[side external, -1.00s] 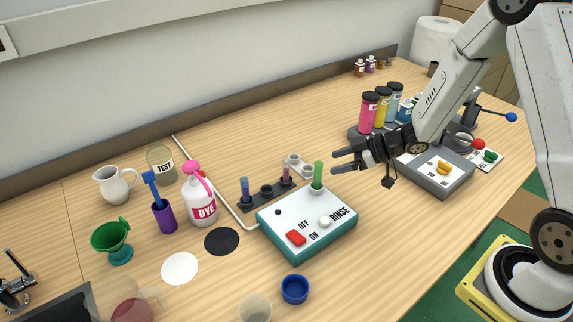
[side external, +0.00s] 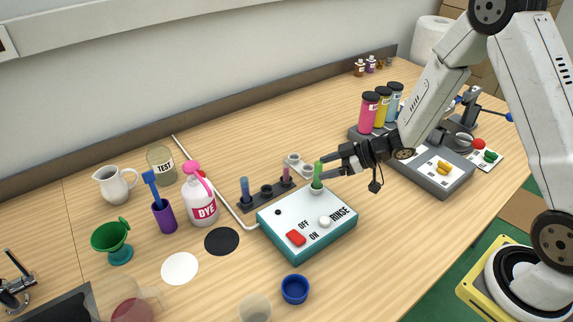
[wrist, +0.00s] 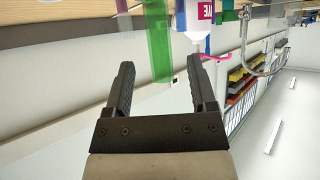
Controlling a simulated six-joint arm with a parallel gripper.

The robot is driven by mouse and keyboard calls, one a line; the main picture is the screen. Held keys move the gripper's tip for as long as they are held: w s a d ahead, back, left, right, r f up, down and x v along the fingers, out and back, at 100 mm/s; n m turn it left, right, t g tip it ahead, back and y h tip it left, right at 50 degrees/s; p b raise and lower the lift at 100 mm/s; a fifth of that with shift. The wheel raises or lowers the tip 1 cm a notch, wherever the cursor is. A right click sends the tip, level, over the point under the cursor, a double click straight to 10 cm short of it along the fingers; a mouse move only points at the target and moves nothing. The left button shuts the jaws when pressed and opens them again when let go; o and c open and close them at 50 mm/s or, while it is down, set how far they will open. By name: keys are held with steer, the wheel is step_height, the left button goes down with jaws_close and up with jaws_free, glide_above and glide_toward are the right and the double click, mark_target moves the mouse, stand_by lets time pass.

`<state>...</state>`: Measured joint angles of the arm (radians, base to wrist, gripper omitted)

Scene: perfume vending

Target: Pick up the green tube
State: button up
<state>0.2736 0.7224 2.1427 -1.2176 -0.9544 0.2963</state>
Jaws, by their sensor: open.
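The green tube (side external: 318,172) stands upright in a holder at the back of the teal-and-white rinse box (side external: 286,232). In the wrist view the green tube (wrist: 158,42) appears upside down, between the lines of the two fingers. My gripper (side external: 325,168) is open, with its fingertips right at the tube in the side view. In the wrist view my gripper (wrist: 160,72) shows both fingers apart with nothing clamped between them. I cannot tell whether either finger touches the tube.
A dark rack (side external: 266,192) with blue and purple tubes stands just left of the tube. White cups (side external: 298,165) stand close behind it. The dye bottle (side external: 200,200) is farther left. A grey machine (side external: 432,180) lies to the right.

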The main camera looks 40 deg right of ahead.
steer(key=shift+x, duration=2.3)
steer(key=shift+f, duration=0.1)
jaws_close()
